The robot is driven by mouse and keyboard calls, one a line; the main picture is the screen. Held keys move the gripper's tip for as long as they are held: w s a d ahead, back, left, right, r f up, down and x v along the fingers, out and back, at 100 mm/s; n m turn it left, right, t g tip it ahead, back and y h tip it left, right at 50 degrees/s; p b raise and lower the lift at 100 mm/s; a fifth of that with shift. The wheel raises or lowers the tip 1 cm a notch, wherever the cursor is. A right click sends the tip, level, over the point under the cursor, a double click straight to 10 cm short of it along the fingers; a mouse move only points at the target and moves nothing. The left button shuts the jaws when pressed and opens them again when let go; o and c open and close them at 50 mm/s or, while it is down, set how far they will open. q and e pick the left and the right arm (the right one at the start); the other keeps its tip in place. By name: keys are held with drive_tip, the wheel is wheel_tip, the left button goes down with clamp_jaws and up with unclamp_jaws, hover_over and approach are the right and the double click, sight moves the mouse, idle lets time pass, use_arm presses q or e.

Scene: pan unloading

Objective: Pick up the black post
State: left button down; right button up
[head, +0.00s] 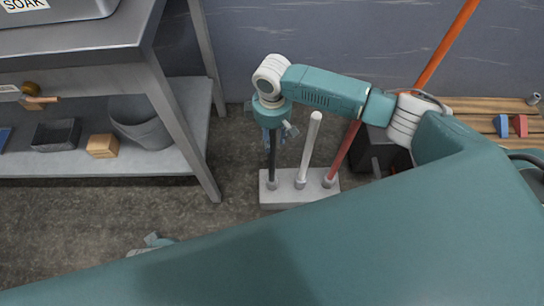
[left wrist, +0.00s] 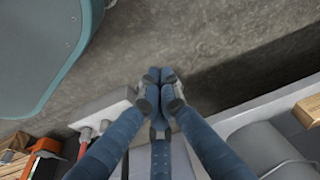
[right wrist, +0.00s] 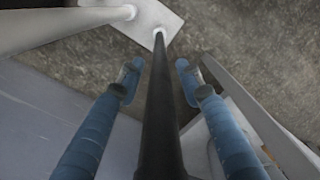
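The black post (head: 272,158) stands upright at the left end of a pale block base (head: 290,197), beside a white post (head: 309,150) and a red post (head: 343,153). My right gripper (head: 279,137) points down at the black post's upper part. In the right wrist view the black post (right wrist: 160,110) runs between the two open fingers (right wrist: 158,78), with a gap on each side. My left gripper (left wrist: 162,78) has its fingertips together with nothing between them. In the head view it is mostly hidden behind my arm.
A metal table (head: 95,38) with a lower shelf stands at the left, with a bucket (head: 140,122), a dark tray (head: 56,134) and a wooden block (head: 102,146) on that shelf. A slatted wooden platform (head: 490,108) and an orange pole (head: 446,44) are at the right.

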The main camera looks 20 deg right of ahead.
clamp_jaws()
